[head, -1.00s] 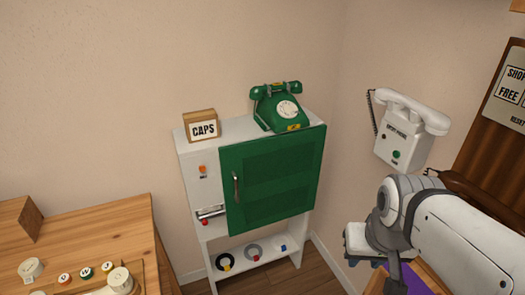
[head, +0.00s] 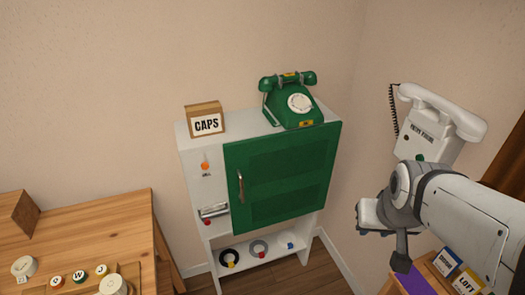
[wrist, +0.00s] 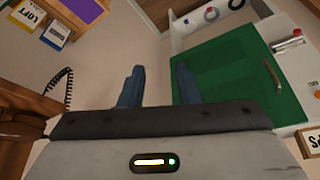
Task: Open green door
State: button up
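The green door (head: 285,172) is shut on the front of a white cabinet (head: 200,183). Its metal handle (head: 240,185) is upright near the door's left edge. In the wrist view the green door (wrist: 225,75) and handle (wrist: 272,77) appear turned over at the right. My gripper (wrist: 160,78) has its two fingers spread apart with nothing between them. In the head view my gripper is to the right of the cabinet, apart from the door; its fingers are mostly hidden there by my wrist.
A green dial phone (head: 291,101) and a CAPS box (head: 206,119) stand on the cabinet top. A wooden table (head: 85,232) is at left. Floor in front of the cabinet looks clear.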

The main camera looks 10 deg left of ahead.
jog(key=w+a+f+n+t+y+b, duration=0.1)
jog(key=w+a+f+t, duration=0.15)
jog(key=w, duration=0.35)
jog(key=w+a+f+n+t+b, duration=0.1)
jog(key=w+a+f+b, duration=0.1)
jog(key=w+a+f, duration=0.35)
jog(key=n+t+y+b, duration=0.6)
jog(key=y, duration=0.5)
send_near(243, 191)
jog(key=x, duration=0.3)
jog(key=p+x, duration=0.1)
jog(key=x, duration=0.6)
jog(key=shift+w+a+p, duration=0.15)
jog(key=shift+a+p, duration=0.05)
jog(key=shift+p, duration=0.1)
jog(key=shift+c, duration=0.2)
jog(key=shift+g, duration=0.25)
grip_shut()
